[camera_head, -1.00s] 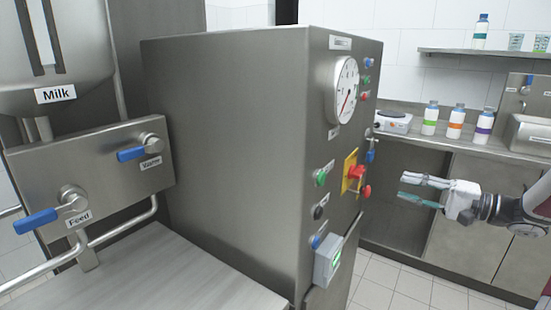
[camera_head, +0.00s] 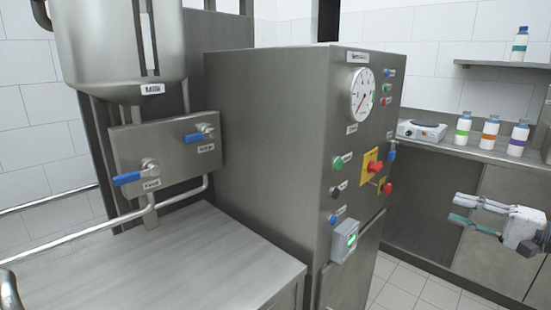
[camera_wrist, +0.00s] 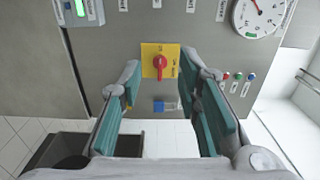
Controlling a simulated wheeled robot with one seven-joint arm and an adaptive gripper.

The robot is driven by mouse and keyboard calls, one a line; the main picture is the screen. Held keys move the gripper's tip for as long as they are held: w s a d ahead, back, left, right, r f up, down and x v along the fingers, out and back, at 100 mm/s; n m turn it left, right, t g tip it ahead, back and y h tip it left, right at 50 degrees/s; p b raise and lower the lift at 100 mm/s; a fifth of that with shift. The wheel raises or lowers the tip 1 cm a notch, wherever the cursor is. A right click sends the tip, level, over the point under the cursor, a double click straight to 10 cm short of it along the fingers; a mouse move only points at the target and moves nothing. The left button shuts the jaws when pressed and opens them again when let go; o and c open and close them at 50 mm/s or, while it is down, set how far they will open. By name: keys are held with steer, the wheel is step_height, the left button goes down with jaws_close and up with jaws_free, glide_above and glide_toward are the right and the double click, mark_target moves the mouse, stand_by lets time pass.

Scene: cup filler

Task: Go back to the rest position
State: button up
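My gripper (camera_head: 470,210) is at the right of the head view, in front of the machine's control side and apart from it. Its two teal-padded fingers are spread open with nothing between them; they also show in the wrist view (camera_wrist: 160,118). The steel control cabinet (camera_head: 265,140) stands in the middle of the head view. Its red rotary switch on a yellow plate (camera_head: 371,167) shows beyond the fingers in the wrist view (camera_wrist: 160,66). No fingertip touches the panel.
A milk tank (camera_head: 120,50) and a valve panel with blue handles (camera_head: 165,150) stand left, above a steel table (camera_head: 150,265). A counter with a hotplate (camera_head: 421,131) and several bottles is behind my gripper. Tiled floor (camera_head: 405,287) is free between.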

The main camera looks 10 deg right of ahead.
steer(key=s+a+r+n+g, duration=0.15)
steer(key=a+g, duration=0.35)
steer(key=a, duration=0.6)
steer(key=s+a+r+n+g, duration=0.1)
steer(key=s+a+n+g, duration=0.3)
steer(key=a, duration=0.7)
steer(key=s+a+n+g+h, duration=0.2)
steer(key=s+a+g+h, duration=0.25)
steer(key=s+a, duration=0.4)
steer(key=s+f+n+h, duration=0.25)
steer(key=s+h, duration=0.45)
steer(key=s, duration=0.8)
step_height(320, 180, up, 16)
steer(key=t+p, duration=0.3)
steer(key=p, duration=1.1)
steer(key=shift+w+a, duration=0.25)
steer(key=shift+w, duration=0.15)
